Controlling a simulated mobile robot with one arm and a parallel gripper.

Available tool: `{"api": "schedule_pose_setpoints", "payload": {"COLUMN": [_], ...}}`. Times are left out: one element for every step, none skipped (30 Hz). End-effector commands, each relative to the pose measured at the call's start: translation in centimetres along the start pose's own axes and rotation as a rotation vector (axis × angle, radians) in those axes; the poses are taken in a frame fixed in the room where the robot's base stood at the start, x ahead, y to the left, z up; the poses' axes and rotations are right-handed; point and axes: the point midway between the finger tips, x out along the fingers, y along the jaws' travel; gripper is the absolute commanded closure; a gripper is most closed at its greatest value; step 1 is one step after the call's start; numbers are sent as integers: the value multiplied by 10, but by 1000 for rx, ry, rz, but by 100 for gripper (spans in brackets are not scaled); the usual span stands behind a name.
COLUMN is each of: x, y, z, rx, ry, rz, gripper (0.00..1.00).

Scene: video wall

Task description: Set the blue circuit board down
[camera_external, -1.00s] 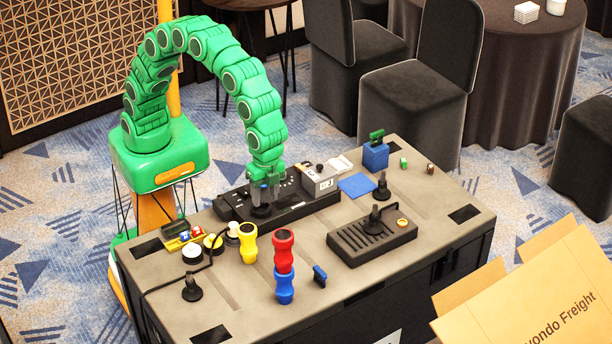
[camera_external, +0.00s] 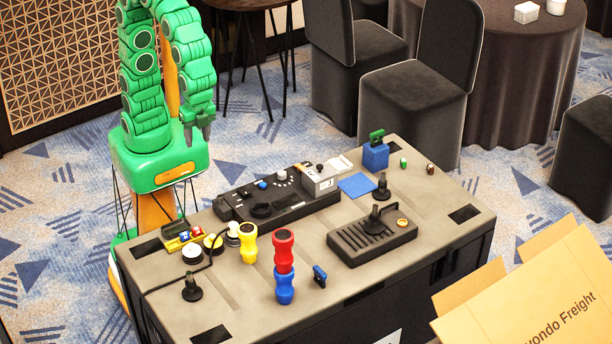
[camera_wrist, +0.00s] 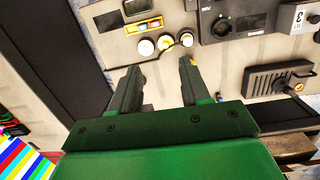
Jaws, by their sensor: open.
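My gripper (camera_external: 198,138) hangs above and behind the table's left end, close to my base. In the wrist view its two fingers (camera_wrist: 161,68) are apart with nothing between them. A flat blue square (camera_external: 357,186) lies on the table right of the black console. A small blue piece (camera_external: 319,276) stands near the front edge, right of the red and blue stacked pieces.
The black console (camera_external: 275,198) with knobs and a grey box (camera_external: 319,180) stands at the table's back. A yellow piece (camera_external: 248,243), a red piece (camera_external: 284,250) and a black grilled box (camera_external: 371,237) are nearer the front. An open carton (camera_external: 535,290) is at the front right.

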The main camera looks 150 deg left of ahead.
Motion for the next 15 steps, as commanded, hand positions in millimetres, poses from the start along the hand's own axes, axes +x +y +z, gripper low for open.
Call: {"api": "schedule_pose_setpoints", "payload": {"x": [0, 0, 0, 0, 1, 2, 3, 3, 4, 6, 7, 8, 10, 12, 14], "y": [3, 5, 7, 8, 10, 12, 13, 15, 16, 18, 19, 20, 21, 22, 23], "z": [15, 23, 33, 40, 48, 58, 66, 74, 84, 91, 99, 110, 118, 125, 135], "rx": [0, -1, -2, -3, -4, -6, -7, -8, -11, -12, -14, -16, -17, -19, -21], "ry": [-4, -6, -6, -8, -11, -15, -17, -18, -20, -22, -24, -27, -29, -32, -34], "rz": [-2, -3, -5, -6, -7, -8, -9, -10, -12, -13, -14, -16, -17, -18, -19], "gripper": [54, 54, 54, 54, 54, 54, 54, 54, 54, 54, 54, 54, 54, 54, 54]}}
